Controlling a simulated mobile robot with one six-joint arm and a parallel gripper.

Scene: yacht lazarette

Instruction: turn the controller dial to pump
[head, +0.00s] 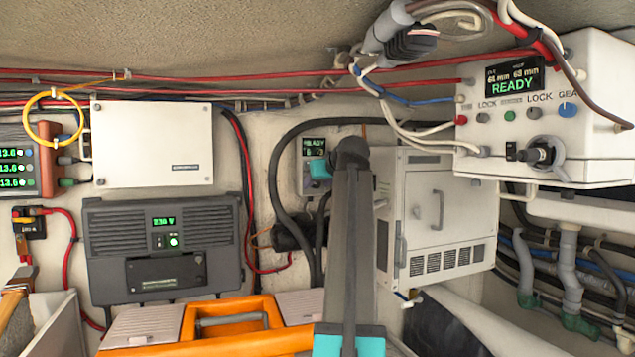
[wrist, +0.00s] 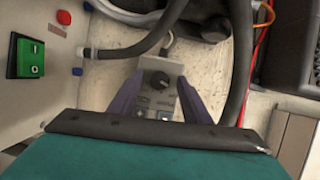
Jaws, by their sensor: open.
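The small grey controller box (head: 311,184) is on the back wall in the head view, partly hidden by my arm. My gripper (wrist: 158,84) is open, with one purple finger on either side of the dial. I cannot tell whether they touch it or which mark it points at. In the head view my gripper (head: 321,169) is in front of the controller, mostly hidden behind my arm.
A thick black hose (head: 272,190) curves close by the controller on the left. A white vented cabinet (head: 437,215) stands to the right. A white box with knobs (head: 540,110) hangs at upper right. An orange toolbox (head: 215,338) is below.

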